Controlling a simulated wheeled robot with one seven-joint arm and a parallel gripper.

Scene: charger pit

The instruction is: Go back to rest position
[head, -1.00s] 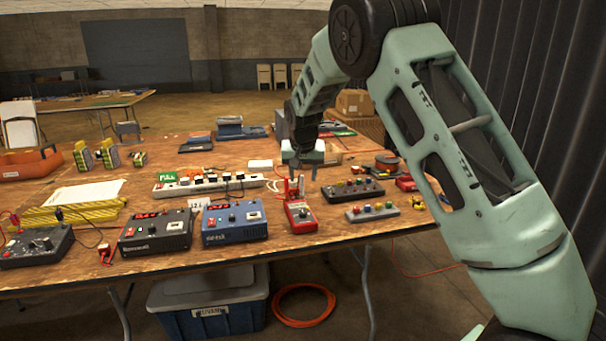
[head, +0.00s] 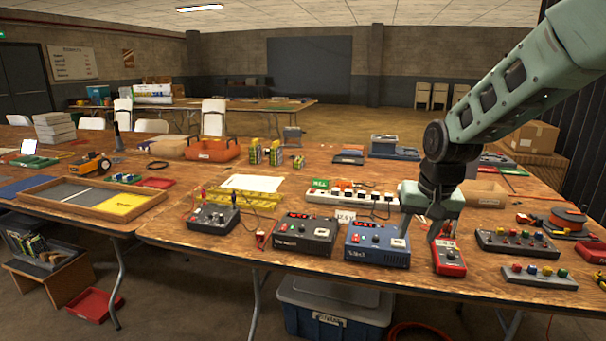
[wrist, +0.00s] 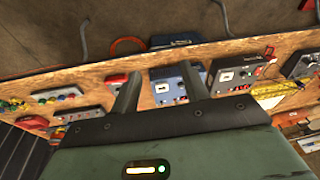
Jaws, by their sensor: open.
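My gripper (head: 421,232) is above the front part of the wooden table (head: 330,264), pointing down, between the blue charger box (head: 377,244) and the red meter (head: 448,257). Its two fingers are apart with nothing between them. In the wrist view my gripper (wrist: 160,88) also shows two spread, empty fingers, with the blue box (wrist: 168,86) behind them. I cannot tell how high the fingertips are above the table.
A white power strip (head: 350,198) lies behind. Button boxes (head: 515,243) are at right. A second table with a wooden tray (head: 92,198) is at far left. A blue bin (head: 335,308) sits below.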

